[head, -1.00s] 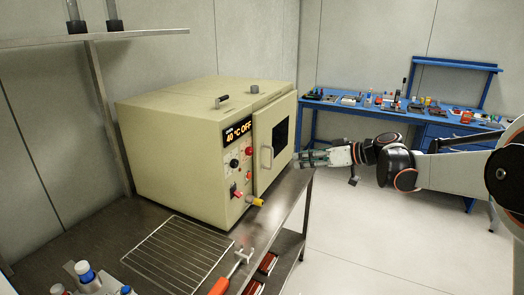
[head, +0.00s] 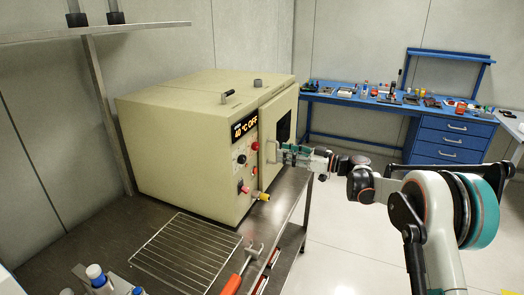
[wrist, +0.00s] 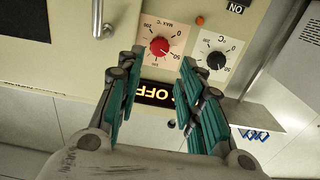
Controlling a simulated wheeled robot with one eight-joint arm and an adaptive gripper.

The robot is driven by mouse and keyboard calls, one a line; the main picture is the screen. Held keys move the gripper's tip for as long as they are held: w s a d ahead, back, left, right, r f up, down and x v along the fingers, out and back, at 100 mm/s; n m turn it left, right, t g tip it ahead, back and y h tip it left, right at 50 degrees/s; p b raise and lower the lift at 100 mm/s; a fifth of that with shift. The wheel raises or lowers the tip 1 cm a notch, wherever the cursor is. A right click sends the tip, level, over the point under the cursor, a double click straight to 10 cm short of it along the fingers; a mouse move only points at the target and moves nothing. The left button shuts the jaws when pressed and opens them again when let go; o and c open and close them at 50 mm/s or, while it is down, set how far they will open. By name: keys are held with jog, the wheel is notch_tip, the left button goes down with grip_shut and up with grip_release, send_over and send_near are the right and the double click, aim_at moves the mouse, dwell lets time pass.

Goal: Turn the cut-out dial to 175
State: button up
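The wrist view shows the panel upside down. The knob's pale mark seems to lie on the 50 side; its exact reading is too small to tell. The red knob (head: 255,146) also shows on the oven front in the head view. My gripper (wrist: 162,62) is open and empty, its green-padded fingers apart, pointing at the panel near the red dial. In the head view, my gripper (head: 282,151) is by the oven door handle.
A black °C dial (wrist: 216,60) sits beside the red one. The oven door handle (head: 271,151) sticks out close to my fingers. A wire rack (head: 185,252) lies on the steel table. A blue bench (head: 455,140) stands behind.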

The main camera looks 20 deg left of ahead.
aim_at(258, 147)
jog(key=a, duration=0.3)
jog(key=a+b, duration=0.1)
jog(key=a, duration=0.2)
jog(key=w+a+b, duration=0.1)
jog(key=a, duration=0.3)
jog(key=shift+s, duration=0.1)
jog(key=c, duration=0.8)
